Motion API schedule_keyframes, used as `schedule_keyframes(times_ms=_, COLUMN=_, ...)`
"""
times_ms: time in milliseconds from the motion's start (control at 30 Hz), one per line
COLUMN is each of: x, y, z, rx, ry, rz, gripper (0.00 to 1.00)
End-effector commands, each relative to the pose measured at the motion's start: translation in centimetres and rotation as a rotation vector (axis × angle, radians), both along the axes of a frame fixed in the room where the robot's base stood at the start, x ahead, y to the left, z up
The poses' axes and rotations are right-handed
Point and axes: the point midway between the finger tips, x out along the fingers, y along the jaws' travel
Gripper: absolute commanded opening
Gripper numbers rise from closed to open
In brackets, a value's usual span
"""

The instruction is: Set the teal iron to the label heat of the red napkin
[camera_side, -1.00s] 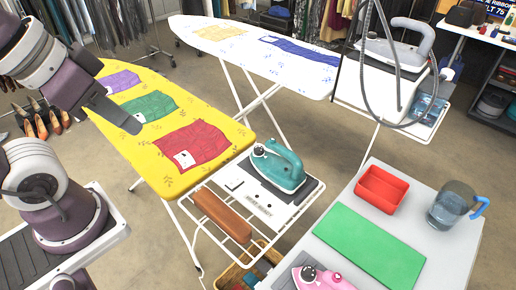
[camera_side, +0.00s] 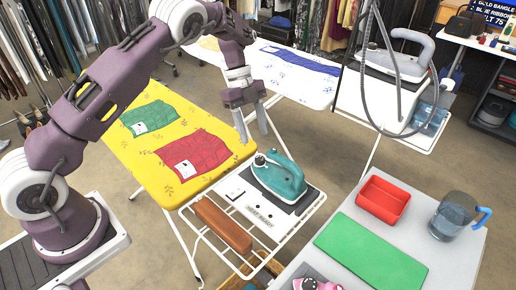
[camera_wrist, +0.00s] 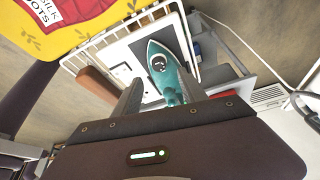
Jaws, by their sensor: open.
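The teal iron (camera_side: 281,178) rests on the dark pad of the white wire rack at the end of the yellow board. Its dial (camera_side: 260,160) is too small to read; a round dial also shows on the iron in the wrist view (camera_wrist: 158,62). The red napkin (camera_side: 200,150) lies flat on the yellow board with a white label (camera_side: 184,167). In the wrist view the label (camera_wrist: 68,10) is partly cut off; "SILK" and "OTS" can be read. My gripper (camera_side: 255,136) is open and empty, above the iron, its fingers pointing down, apart from it.
A brown sleeve roll (camera_side: 223,226) lies on the rack beside the iron. The green napkin (camera_side: 150,117) lies on the yellow board (camera_side: 208,117). A grey table at right holds a red tray (camera_side: 383,199), a jug (camera_side: 454,217), a green mat (camera_side: 370,250) and a pink iron (camera_side: 315,285).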

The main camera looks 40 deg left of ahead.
Motion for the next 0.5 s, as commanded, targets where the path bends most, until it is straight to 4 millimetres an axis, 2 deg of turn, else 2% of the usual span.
schedule_keyframes(times_ms=300, x=-0.6, y=-2.1, z=-5.2, rx=0.002, ry=0.009, rz=-0.005, gripper=0.49)
schedule_keyframes(times_ms=500, x=-0.7, y=-2.6, z=-6.4, rx=0.001, ry=0.006, rz=-0.005, gripper=0.49)
